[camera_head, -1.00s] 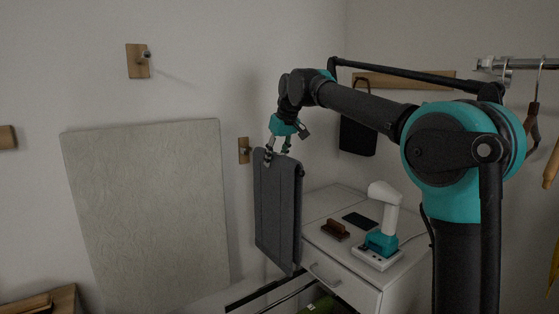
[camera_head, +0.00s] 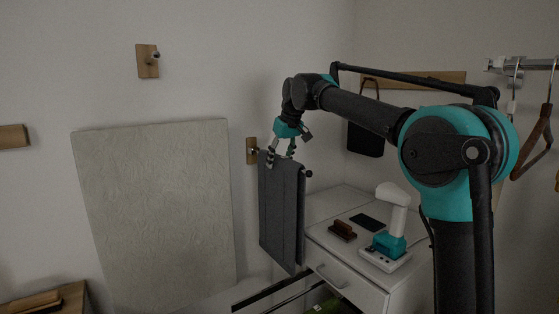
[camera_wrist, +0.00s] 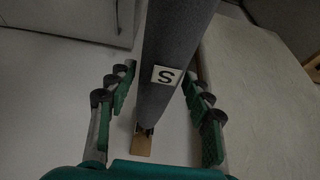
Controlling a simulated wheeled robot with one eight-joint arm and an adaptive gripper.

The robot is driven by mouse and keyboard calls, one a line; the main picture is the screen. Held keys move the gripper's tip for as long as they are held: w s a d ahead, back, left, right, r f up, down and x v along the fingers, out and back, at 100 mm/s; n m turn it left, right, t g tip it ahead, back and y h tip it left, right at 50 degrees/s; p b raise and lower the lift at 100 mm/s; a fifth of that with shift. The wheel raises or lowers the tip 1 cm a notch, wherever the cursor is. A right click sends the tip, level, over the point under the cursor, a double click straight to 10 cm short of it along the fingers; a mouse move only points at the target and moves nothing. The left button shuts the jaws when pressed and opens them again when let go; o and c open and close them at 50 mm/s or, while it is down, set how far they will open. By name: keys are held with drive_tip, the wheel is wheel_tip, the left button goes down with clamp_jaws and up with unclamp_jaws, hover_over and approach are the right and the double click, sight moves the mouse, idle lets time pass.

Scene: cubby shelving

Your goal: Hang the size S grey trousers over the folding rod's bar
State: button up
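The grey trousers (camera_head: 281,212) hang folded over the folding rod's bar, draped down beside the white cabinet. The bar's dark end (camera_head: 309,173) sticks out past their right edge. The rod's wooden wall block (camera_head: 251,151) is at their upper left. In the wrist view the trousers (camera_wrist: 172,40) run between my fingers, with a white "S" label (camera_wrist: 165,76) on top. The wooden block (camera_wrist: 141,144) shows below them. My gripper (camera_head: 280,155) is at the trousers' top edge. In the wrist view my gripper (camera_wrist: 158,82) is open, with gaps on both sides of the cloth. The bar under the cloth is hidden.
The white cabinet (camera_head: 345,280) stands right of the trousers, carrying a white and teal device (camera_head: 389,240), a brown block (camera_head: 342,230) and a dark flat item (camera_head: 367,221). A pale panel (camera_head: 155,210) leans on the wall at left. A dark bag (camera_head: 366,139) hangs behind my arm.

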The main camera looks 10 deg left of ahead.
drive_tip(key=shift+o, duration=0.8)
